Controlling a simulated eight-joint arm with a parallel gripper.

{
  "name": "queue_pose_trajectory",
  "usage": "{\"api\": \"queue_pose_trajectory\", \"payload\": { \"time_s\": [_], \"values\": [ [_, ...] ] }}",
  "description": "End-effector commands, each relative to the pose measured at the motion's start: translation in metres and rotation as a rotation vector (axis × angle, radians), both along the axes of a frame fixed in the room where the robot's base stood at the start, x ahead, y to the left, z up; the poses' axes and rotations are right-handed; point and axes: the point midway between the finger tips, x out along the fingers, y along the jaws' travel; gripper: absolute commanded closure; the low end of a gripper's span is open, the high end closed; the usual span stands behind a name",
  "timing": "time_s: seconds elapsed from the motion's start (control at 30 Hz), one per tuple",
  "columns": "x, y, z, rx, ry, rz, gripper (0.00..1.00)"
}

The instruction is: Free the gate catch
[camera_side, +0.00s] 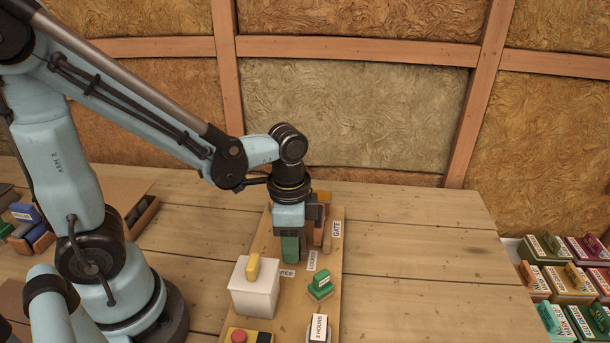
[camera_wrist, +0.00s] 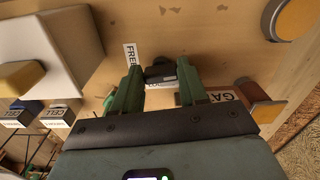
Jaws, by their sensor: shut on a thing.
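My gripper (camera_wrist: 160,88) has green fingers and points down over the wooden board. In the wrist view a dark catch (camera_wrist: 160,72) sits between its fingertips, and they are shut on it. In the side view my gripper (camera_side: 297,250) hides the catch. The FREE label (camera_side: 287,273) and a second label (camera_side: 312,261), probably LOCKED, lie just in front of my gripper. The FREE label also shows in the wrist view (camera_wrist: 129,57), left of the fingers. The GATE label (camera_side: 336,229) is to the right, beside an orange-brown block (camera_wrist: 250,93), partly hidden behind my gripper in the side view.
A white box (camera_side: 254,290) with a yellow handle stands on the board at front left. A green block (camera_side: 320,286), a 3 HOURS tag (camera_side: 319,328) and a red button (camera_side: 239,336) are nearer the front. Labelled coloured blocks (camera_side: 550,282) fill a tray at right. The table between is clear.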

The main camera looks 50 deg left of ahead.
Motion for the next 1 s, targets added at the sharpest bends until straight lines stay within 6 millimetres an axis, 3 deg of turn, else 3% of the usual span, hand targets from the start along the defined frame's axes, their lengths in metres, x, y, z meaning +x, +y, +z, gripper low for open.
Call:
{"api": "queue_pose_trajectory", "payload": {
  "time_s": [0.7, 1.0],
  "values": [
    [-0.0013, -0.0034, 0.0, 0.0, 0.001, 0.639, 0.88],
    [-0.0012, -0.0046, 0.0, 0.0, 0.001, 0.837, 0.88]
  ]
}}
